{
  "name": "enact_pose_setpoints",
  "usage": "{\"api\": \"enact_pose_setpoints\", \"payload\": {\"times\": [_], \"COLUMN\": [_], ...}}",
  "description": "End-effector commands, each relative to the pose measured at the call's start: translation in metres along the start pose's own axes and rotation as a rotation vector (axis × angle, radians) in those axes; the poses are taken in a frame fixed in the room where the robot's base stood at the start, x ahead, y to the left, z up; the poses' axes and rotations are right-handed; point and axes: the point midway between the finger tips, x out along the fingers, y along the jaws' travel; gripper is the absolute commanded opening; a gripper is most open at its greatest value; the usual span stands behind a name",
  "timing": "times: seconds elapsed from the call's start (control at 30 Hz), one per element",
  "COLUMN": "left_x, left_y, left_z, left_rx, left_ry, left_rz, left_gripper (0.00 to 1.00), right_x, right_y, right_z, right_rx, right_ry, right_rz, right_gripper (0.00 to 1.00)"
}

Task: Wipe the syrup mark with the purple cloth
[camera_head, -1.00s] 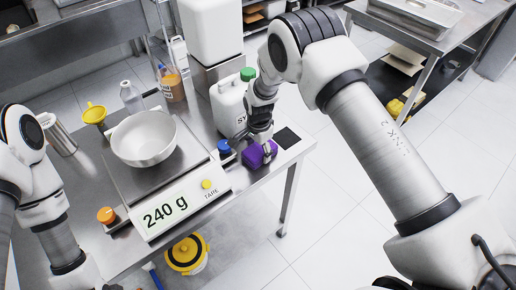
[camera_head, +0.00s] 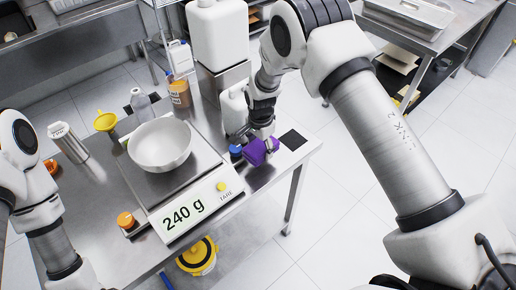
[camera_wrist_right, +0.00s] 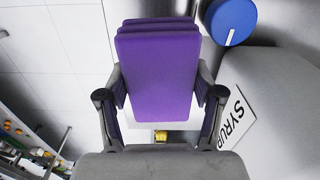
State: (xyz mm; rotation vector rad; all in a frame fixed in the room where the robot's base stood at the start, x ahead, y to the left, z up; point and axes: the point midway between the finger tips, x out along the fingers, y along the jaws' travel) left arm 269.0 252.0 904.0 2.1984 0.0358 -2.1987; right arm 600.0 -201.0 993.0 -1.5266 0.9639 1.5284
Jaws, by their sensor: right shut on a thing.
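My right gripper (camera_head: 264,142) is shut on the purple cloth (camera_head: 255,152), low at the right end of the steel table. In the right wrist view the folded purple cloth (camera_wrist_right: 158,75) sits between the two fingers (camera_wrist_right: 160,100). I cannot tell from these frames whether it touches the table top. I see no syrup mark; the cloth, gripper and arm hide part of the table there. The syrup jug (camera_head: 232,108) stands behind, partly hidden by my right arm. Its label also shows in the right wrist view (camera_wrist_right: 240,118). My left arm is at the left edge, its gripper out of view.
A blue knob (camera_head: 235,150) is just left of the cloth, and a black square (camera_head: 293,139) lies to its right. The table's right edge is close to the cloth.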

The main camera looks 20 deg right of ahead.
Motion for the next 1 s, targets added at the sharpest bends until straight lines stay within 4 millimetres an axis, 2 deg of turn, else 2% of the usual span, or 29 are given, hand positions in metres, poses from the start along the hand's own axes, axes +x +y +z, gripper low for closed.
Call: {"api": "enact_pose_setpoints", "payload": {"times": [0.1, 0.3, 0.83, 0.93, 1.0], "left_x": [-0.01, -0.015, -0.014, -0.005, 0.008], "left_y": [0.0, 0.0, 0.0, 0.0, 0.0], "left_z": [0.0, 0.0, 0.0, 0.0, 0.0], "left_rx": [0.0, 0.0, 0.0, 0.0, 0.0], "left_ry": [0.0, 0.0, 0.0, 0.0, 0.0], "left_rz": [0.0, 0.0, 0.0, 0.0, 0.0], "left_gripper": [0.92, 0.92, 0.92, 0.92, 0.92], "right_x": [-0.014, -0.023, -0.022, -0.016, -0.006], "right_y": [0.002, 0.003, 0.003, 0.005, 0.009], "right_z": [-0.002, -0.004, -0.003, -0.002, 0.001], "right_rx": [-0.002, -0.005, -0.007, -0.042, -0.11], "right_ry": [0.0, 0.0, 0.0, -0.001, -0.003], "right_rz": [0.0, -0.001, 0.0, 0.0, 0.0], "right_gripper": [0.21, 0.21, 0.21, 0.21, 0.21]}}
